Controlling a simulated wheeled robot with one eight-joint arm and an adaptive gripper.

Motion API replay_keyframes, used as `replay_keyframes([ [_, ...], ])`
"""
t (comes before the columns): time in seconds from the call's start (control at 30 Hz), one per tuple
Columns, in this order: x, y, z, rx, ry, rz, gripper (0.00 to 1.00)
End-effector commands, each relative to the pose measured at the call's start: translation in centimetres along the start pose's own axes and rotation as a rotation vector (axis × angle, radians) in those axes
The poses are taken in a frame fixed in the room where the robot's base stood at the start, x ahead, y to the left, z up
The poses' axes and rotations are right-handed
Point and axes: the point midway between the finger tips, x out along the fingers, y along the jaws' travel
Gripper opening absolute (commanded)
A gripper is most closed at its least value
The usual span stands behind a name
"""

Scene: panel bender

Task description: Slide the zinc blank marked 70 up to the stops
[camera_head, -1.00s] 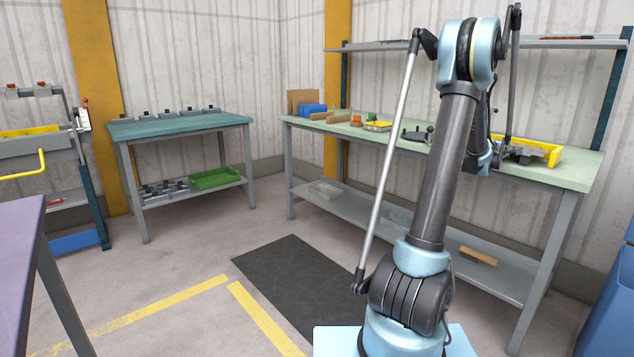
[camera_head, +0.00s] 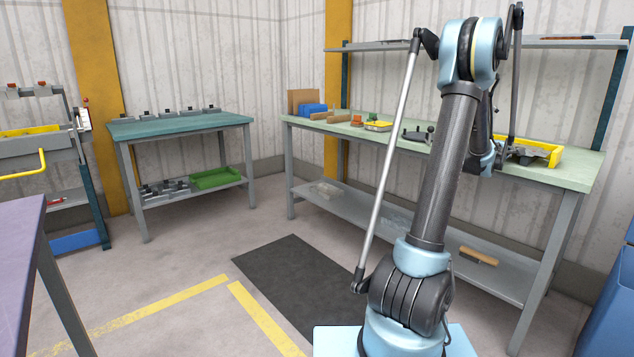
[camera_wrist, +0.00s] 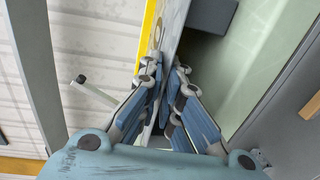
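In the wrist view my gripper (camera_wrist: 166,88) has its two blue-padded fingers close together, one on each side of a narrow grey metallic strip (camera_wrist: 172,28). I cannot tell whether the pads touch the strip or whether it is the zinc blank; no 70 mark is legible. The stops cannot be made out clearly.
A yellow tray (camera_head: 540,150) stands on the bench's right part. A dark fixture (camera_head: 417,134), a small yellow tray (camera_head: 378,126) and blue blocks (camera_head: 312,109) stand farther left. A shelf (camera_head: 390,46) runs above. A blue bin (camera_head: 610,290) is at far right.

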Motion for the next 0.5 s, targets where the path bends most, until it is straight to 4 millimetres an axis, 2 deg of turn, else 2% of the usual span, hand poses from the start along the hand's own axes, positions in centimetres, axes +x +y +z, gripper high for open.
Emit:
replay_keyframes([
  [0.03,-0.01,-0.34,0.64,0.002,-0.013,-0.006,0.0],
  [0.5,-0.01,-0.32,1.18,0.002,-0.013,-0.006,0.0],
])
